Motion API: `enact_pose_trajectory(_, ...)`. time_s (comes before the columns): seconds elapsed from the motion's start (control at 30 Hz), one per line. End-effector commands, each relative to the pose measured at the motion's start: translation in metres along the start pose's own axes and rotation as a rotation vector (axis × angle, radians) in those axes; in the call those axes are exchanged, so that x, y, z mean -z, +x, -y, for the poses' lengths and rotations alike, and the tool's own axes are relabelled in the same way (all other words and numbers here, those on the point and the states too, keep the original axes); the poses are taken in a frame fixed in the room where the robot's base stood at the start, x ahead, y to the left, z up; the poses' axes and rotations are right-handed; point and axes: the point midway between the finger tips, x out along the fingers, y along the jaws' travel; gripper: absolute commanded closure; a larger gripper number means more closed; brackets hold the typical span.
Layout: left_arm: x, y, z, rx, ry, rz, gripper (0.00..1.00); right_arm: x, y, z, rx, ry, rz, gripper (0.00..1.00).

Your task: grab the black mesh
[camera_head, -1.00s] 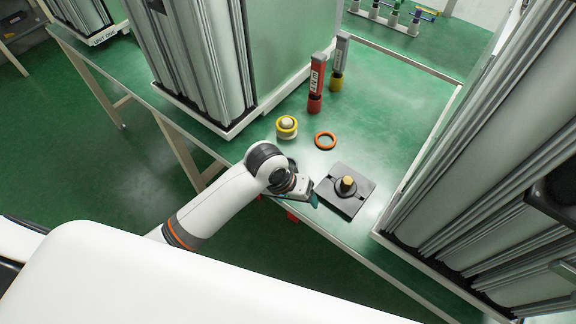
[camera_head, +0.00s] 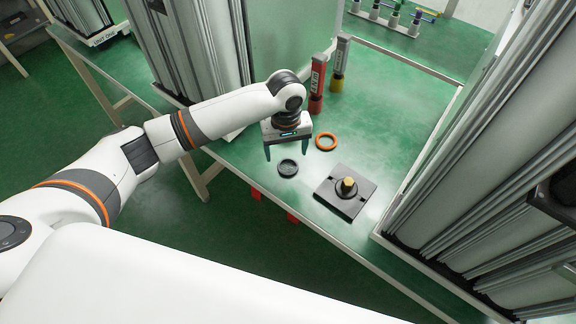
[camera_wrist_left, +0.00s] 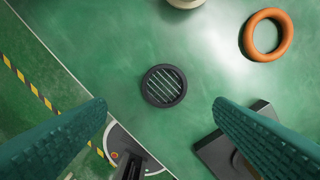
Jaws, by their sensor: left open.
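The black mesh (camera_head: 288,168) is a small round black disc lying flat on the green tabletop. In the left wrist view the black mesh (camera_wrist_left: 164,86) shows a dark rim with parallel bars across it. My left gripper (camera_head: 287,150) hangs above the table just behind the mesh, fingers pointing down. In the left wrist view the left gripper (camera_wrist_left: 160,125) has its two teal fingers wide apart and nothing between them, with the mesh beyond the gap, not touched. My right gripper is not in view.
An orange ring (camera_head: 326,142) lies right of the mesh. A black square base (camera_head: 332,200) with a brass knob stands nearer the front right. A red cylinder (camera_head: 317,85) and a grey-yellow one (camera_head: 340,65) stand behind. Tall column cabinets flank the table.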

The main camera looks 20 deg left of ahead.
Motion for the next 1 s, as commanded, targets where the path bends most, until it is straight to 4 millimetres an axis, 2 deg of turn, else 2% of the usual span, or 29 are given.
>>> enact_pose_trajectory(0.27, -0.001, 0.024, 0.002, -0.001, 0.002, 0.0, 0.24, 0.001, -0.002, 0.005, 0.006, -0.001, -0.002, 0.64)
enact_pose_trajectory(0.5, -0.004, 0.058, 0.006, 0.0, 0.002, 0.001, 0.24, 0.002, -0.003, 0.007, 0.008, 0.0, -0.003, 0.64)
enact_pose_trajectory(0.8, -0.004, 0.065, 0.006, 0.002, 0.004, 0.002, 0.24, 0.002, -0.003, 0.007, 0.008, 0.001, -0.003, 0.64)
enact_pose_trajectory(0.83, -0.004, 0.065, 0.006, 0.002, 0.004, 0.002, 0.25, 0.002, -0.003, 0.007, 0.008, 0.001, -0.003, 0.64)
enact_pose_trajectory(1.0, -0.004, 0.064, 0.006, 0.002, 0.003, 0.002, 0.53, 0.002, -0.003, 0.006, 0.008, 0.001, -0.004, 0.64)
